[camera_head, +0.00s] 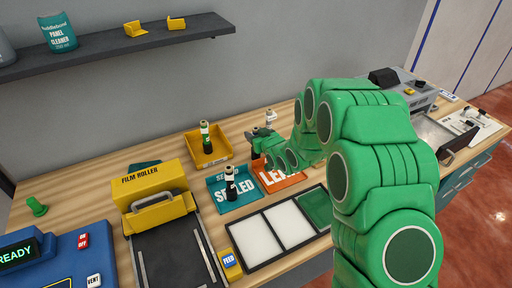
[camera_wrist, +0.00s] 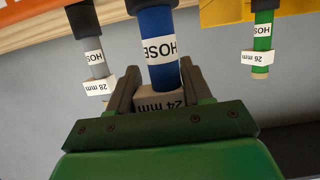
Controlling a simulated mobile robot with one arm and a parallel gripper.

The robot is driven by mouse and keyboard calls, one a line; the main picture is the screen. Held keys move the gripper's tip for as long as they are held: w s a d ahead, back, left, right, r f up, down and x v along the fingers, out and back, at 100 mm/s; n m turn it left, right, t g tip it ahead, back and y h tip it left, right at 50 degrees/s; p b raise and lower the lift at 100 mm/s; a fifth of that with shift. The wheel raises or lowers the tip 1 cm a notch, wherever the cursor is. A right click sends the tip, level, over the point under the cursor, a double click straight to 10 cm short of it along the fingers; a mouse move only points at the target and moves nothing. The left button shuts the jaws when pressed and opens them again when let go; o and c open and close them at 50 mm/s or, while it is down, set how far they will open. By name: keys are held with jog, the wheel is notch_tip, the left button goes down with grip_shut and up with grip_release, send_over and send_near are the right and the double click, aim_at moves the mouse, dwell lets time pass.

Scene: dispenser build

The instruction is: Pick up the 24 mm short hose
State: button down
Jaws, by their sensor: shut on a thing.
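The 24 mm short hose (camera_wrist: 158,48) is blue with white HOSE and 24 mm labels, and it shows upside down in the wrist view. My gripper (camera_wrist: 160,88) has its dark fingers on both sides of it, shut on its labelled end. The hose's far end meets a dark piece at the top edge; I cannot tell whether they are joined. In the head view my gripper (camera_head: 262,142) is above the back edge of the orange mat (camera_head: 280,177), and it largely hides the hose.
A grey 28 mm hose (camera_wrist: 95,65) and a green 26 mm hose (camera_wrist: 262,40) flank mine. The green one (camera_head: 205,135) stands in a yellow bin (camera_head: 218,156). A black, white-labelled item (camera_head: 231,183) stands on the teal mat (camera_head: 215,193). A three-panel tray (camera_head: 248,224) lies in front.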

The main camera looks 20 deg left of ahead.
jog(key=shift+r, duration=0.5)
jog(key=s+d+r, duration=0.6)
jog(key=s+r, duration=0.6)
jog(key=shift+d, duration=0.4)
